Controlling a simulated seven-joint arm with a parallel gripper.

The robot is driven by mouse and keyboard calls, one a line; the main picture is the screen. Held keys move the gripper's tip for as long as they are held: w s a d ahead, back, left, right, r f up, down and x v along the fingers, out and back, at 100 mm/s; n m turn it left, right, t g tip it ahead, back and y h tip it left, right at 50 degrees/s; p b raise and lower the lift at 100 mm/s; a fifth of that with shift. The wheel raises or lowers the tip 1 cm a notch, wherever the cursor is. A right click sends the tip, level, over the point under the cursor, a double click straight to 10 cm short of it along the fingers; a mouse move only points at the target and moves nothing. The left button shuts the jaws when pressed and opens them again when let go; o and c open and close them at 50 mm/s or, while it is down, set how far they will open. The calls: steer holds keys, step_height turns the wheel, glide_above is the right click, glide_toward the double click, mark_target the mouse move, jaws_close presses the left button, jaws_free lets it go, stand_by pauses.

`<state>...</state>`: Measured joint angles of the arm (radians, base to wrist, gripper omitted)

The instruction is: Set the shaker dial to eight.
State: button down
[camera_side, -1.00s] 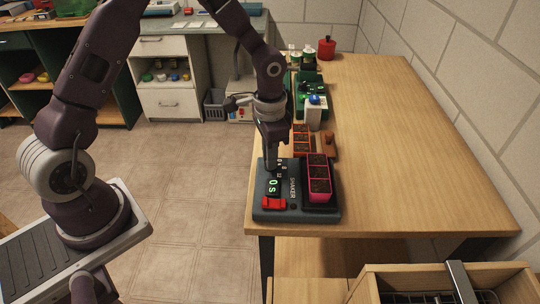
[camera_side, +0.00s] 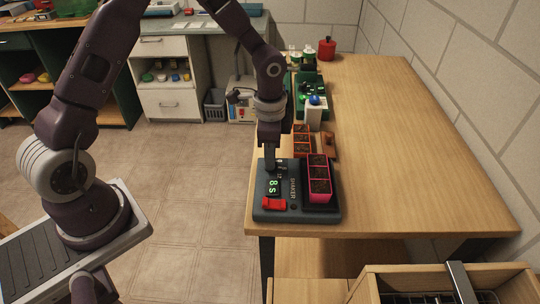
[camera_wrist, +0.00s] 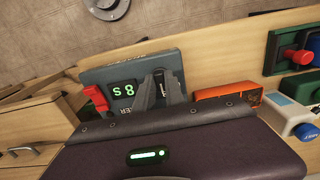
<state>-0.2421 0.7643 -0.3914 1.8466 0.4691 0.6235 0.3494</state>
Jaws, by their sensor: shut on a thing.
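The dark grey shaker (camera_side: 262,210) sits at the near left corner of the wooden table. Its green display (camera_side: 273,187) reads 8s, and it shows upside down in the wrist view (camera_wrist: 123,90). A red switch (camera_side: 273,203) is at the shaker's near edge. My gripper (camera_side: 270,166) is over the far left part of the shaker, pointing down, where the dial is. In the wrist view my gripper's fingers (camera_wrist: 160,92) are close together at the dial. The dial itself is mostly hidden by the fingers.
A pink tray (camera_side: 329,190) with dark soil cells stands on the shaker's right side. The table's right side is clear.

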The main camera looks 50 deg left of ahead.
steer(key=c, duration=1.4)
jaws_free()
step_height(320, 180, up, 7)
steer(key=shift+r, duration=0.1)
steer(key=s+a+r+n+t+y, duration=0.15)
steer(key=s+r+n, duration=0.25)
steer(key=s+r, duration=0.65)
steer(key=s+d+r+n+t+h, duration=0.1)
steer(key=s+r+n+t, duration=0.3)
steer(key=s, duration=0.8)
steer(key=shift+s+d+r+n, duration=0.15)
steer(key=shift+s+r+n, duration=0.3)
steer(key=shift+r, duration=0.35)
